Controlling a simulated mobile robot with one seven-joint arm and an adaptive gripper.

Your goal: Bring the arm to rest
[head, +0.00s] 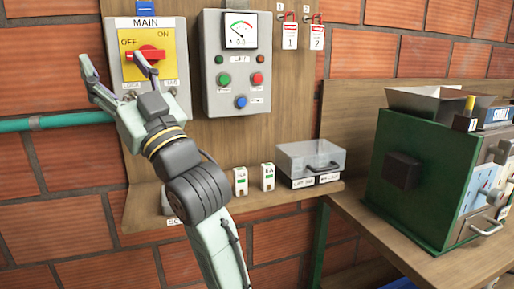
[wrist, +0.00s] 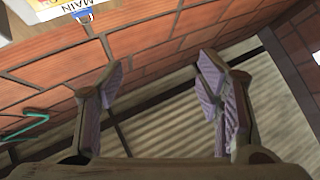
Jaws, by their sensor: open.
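My gripper (head: 118,70) is open and empty in the head view, raised in front of the main switch box at the upper left. My arm rises to it from the bottom middle. The main switch box (head: 122,90) has a yellow plate and a red rotary handle (head: 143,54); my gripper hides part of its lower area. One fingertip overlaps the handle in the picture; I cannot tell whether they touch. In the wrist view, both fingers of my gripper (wrist: 160,85) are spread wide with nothing between them, and part of the MAIN label (wrist: 68,8) shows at the upper left.
A grey control box (head: 235,90) with a gauge and buttons hangs right of the switch. Two red-and-white tags (head: 290,38) hang on hooks. A shelf (head: 270,200) holds small blocks and a clear-lidded box (head: 311,160). A green machine (head: 420,170) stands on the right bench (head: 385,238).

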